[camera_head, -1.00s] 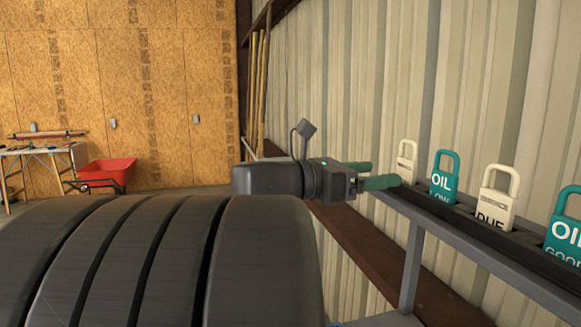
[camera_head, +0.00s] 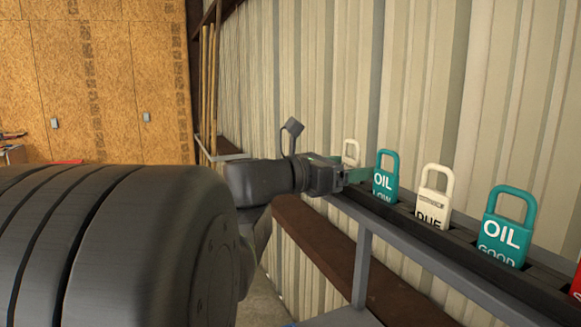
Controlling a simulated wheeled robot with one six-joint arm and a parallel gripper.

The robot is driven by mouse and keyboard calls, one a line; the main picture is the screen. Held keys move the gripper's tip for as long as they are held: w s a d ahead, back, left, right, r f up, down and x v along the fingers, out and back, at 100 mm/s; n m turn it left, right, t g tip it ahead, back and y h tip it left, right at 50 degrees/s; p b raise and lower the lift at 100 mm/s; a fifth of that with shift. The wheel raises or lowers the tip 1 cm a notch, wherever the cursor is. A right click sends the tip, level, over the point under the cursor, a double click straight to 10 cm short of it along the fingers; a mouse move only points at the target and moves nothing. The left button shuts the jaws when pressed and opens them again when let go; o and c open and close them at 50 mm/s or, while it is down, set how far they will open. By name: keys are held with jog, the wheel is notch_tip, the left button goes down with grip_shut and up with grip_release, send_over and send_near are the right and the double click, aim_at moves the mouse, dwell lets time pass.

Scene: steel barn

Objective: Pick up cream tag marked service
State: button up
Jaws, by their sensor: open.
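A cream tag (camera_head: 433,196) stands upright in a dark slotted rail, between two teal tags. It has a loop handle on top and reads "DUE"; a small line above that is too blurred to read. A second cream tag (camera_head: 352,150) stands at the rail's far end, its lower part hidden behind my gripper, so its marking cannot be read. The exact gap cannot be told.
A teal "OIL LOW" tag (camera_head: 384,178) and a teal "OIL GOOD" tag (camera_head: 504,232) flank the "DUE" tag. A red tag (camera_head: 576,284) is cut off at the right edge. The rail (camera_head: 455,238) runs along a corrugated wall (camera_head: 440,70) close behind the tags.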

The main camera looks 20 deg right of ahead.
jog(key=c, duration=1)
jog(key=shift+c, duration=0.2)
notch_tip(320, 180, up, 10)
jog(key=shift+r+p, duration=0.1)
jog(key=shift+p, duration=0.2)
